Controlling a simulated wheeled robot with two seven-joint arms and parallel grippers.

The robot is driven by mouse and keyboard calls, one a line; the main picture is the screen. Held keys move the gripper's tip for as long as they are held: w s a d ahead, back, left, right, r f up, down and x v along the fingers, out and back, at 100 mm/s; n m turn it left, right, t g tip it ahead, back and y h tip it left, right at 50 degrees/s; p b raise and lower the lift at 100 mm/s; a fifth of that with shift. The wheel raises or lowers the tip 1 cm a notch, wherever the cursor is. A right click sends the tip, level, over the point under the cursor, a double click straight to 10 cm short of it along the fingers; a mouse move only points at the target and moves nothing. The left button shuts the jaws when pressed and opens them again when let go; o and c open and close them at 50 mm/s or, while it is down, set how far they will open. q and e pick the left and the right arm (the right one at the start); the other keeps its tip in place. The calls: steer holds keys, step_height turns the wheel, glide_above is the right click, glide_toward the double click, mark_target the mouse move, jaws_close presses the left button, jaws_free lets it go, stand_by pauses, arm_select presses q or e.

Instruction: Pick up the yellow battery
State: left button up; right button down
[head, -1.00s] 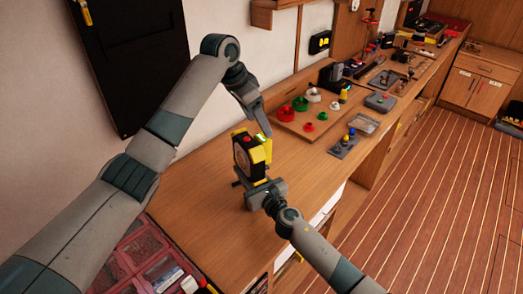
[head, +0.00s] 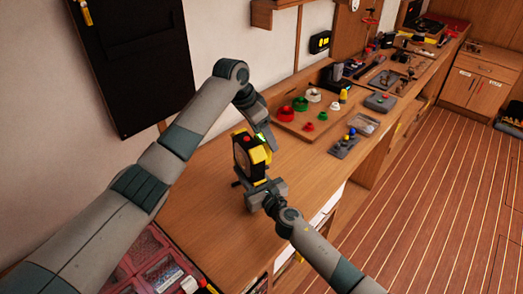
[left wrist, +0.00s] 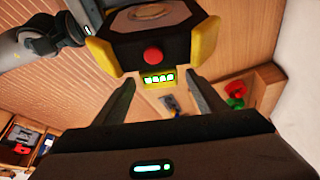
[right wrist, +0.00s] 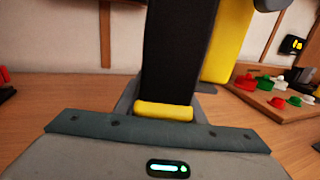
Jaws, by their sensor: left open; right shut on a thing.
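A black device with yellow corners (head: 243,160) and a red button is held upright above the bench by my right gripper (head: 262,187), shut on its lower end. The yellow battery (head: 261,154) sits on the device's right side. In the left wrist view the battery (left wrist: 158,78) shows green lights below the red button. My left gripper (head: 270,143) is open beside the battery. In the left wrist view its fingers (left wrist: 160,86) stand on either side of the battery, with gaps. In the right wrist view the battery (right wrist: 230,40) is behind the black body, partly hidden.
A wooden board (head: 290,121) with red, green and white rings lies beyond the grippers. A grey block with blue and yellow knobs (head: 345,145) and a clear tray (head: 363,124) are to its right. The bench (head: 195,205) in front is clear. A red-lidded case (head: 150,262) stands lower left.

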arm_select(q)
steer(key=shift+w+d+f, duration=0.15)
steer(key=shift+d+f, duration=0.1)
steer(key=shift+f, duration=0.4)
steer(key=shift+c, duration=0.6)
steer(key=c, duration=1.2)
steer(key=shift+c, duration=0.2)
steer(key=shift+r, duration=0.15)
step_height(320, 180, up, 10)
steer(key=shift+f, duration=0.1)
